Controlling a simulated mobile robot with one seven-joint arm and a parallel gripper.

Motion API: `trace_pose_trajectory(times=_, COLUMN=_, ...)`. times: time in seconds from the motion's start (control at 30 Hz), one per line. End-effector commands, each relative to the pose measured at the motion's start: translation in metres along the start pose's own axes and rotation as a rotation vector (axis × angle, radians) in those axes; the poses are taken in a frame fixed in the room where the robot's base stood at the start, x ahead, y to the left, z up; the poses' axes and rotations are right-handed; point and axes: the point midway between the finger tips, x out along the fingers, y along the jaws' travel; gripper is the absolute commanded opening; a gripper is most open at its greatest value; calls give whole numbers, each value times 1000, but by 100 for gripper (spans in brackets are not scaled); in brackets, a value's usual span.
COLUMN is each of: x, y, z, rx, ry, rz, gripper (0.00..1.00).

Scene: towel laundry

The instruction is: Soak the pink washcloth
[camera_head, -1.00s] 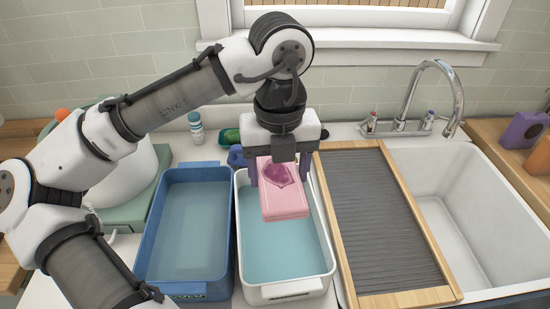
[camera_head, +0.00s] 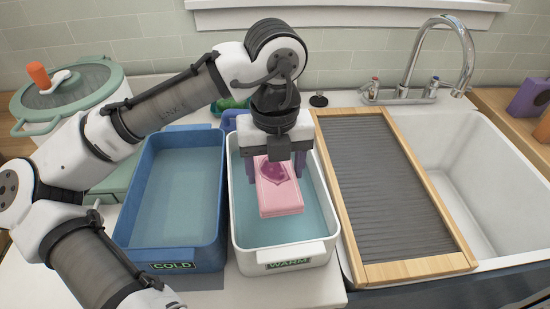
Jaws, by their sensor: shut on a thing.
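The pink washcloth (camera_head: 281,199) is folded into a thick pad with a darker purple-pink patch on top. My gripper (camera_head: 275,170) is shut on it, with a finger at each side. The washcloth is over the white tub labelled WARM (camera_head: 285,256), within its rim as seen from here. Pale blue water (camera_head: 253,230) shows around it. I cannot tell whether its underside touches the water. The blue tub labelled COLD (camera_head: 178,258) stands just left of the white tub and also holds water.
A ribbed washboard with a wooden frame (camera_head: 455,263) lies right of the white tub, beside the sink (camera_head: 480,190) and its faucet (camera_head: 465,60). A green-lidded pot (camera_head: 70,95) stands at the back left. A green item (camera_head: 230,103) lies behind the tubs.

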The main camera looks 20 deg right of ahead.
Motion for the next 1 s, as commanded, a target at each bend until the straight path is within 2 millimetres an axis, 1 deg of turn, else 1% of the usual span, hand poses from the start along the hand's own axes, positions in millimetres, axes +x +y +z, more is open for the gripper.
trace_pose_trajectory(times=0.03, x=7, y=0, z=0, rx=1, ry=0, rz=-1, gripper=42)
trace_pose_trajectory(times=0.13, x=11, y=0, z=0, rx=1, ry=0, rz=0, gripper=42)
trace_pose_trajectory(times=0.43, x=12, y=0, z=0, rx=1, ry=0, rz=0, gripper=42)
trace_pose_trajectory(times=0.47, x=12, y=0, z=0, rx=1, ry=0, rz=0, gripper=67)
trace_pose_trajectory(times=0.63, x=12, y=0, z=0, rx=1, ry=-1, rz=0, gripper=90)
trace_pose_trajectory(times=0.87, x=12, y=0, z=0, rx=1, ry=0, rz=0, gripper=90)
trace_pose_trajectory(times=1.0, x=7, y=0, z=0, rx=1, ry=0, rz=0, gripper=90)
